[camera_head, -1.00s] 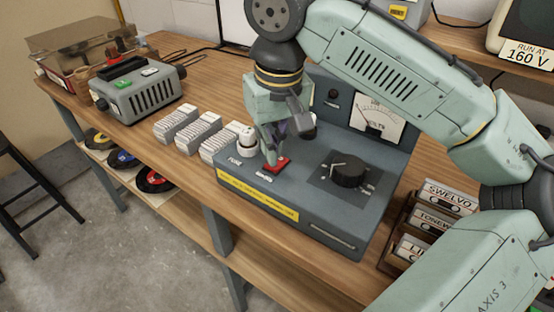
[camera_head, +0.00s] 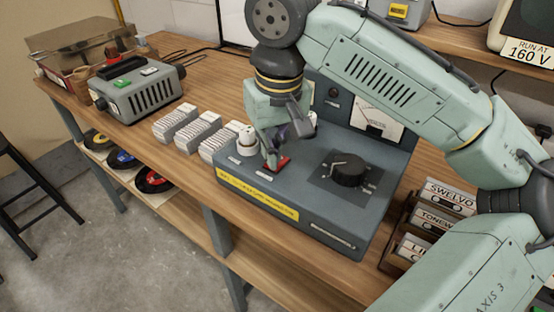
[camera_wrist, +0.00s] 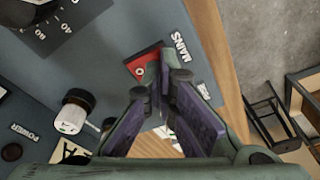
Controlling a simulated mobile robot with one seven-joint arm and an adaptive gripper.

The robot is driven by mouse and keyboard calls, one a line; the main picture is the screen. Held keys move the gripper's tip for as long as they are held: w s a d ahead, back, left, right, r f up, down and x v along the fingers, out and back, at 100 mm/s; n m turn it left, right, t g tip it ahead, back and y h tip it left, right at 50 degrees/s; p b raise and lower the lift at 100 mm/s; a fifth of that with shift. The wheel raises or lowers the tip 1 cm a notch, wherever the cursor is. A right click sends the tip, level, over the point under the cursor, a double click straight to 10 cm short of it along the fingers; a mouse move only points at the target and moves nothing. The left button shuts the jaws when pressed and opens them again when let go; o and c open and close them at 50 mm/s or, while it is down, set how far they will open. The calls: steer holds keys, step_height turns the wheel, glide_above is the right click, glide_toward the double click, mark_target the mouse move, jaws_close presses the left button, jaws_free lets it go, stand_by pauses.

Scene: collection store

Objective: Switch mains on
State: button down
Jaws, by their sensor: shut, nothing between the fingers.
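The grey mains unit (camera_head: 330,222) stands on the bench, with a sloping top panel and a meter (camera_head: 376,122) on its upright back. The red mains switch (camera_head: 284,162) is at the panel's front left; in the wrist view the red switch (camera_wrist: 145,68) lies beside the MAINS label (camera_wrist: 181,47) and bears a white mark. My gripper (camera_head: 271,164) is shut and empty, pointing down with its tips at the switch. In the wrist view my gripper's tips (camera_wrist: 163,60) overlap the switch's edge; whether they touch it I cannot tell. They partly hide the switch.
A black dial (camera_head: 349,170) is right of the switch, and a white fuse cap (camera_head: 246,141) is left of it. Rows of white cards (camera_head: 201,132) stand left of the unit. A cassette rack (camera_head: 402,243) is at right. A sign (camera_head: 529,53) reads "RUN AT 160 V".

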steer(key=shift+f, duration=0.4)
steer(key=shift+r, duration=0.1)
step_height(320, 180, up, 7)
steer(key=p, duration=0.6)
stand_by(0.3)
stand_by(0.4)
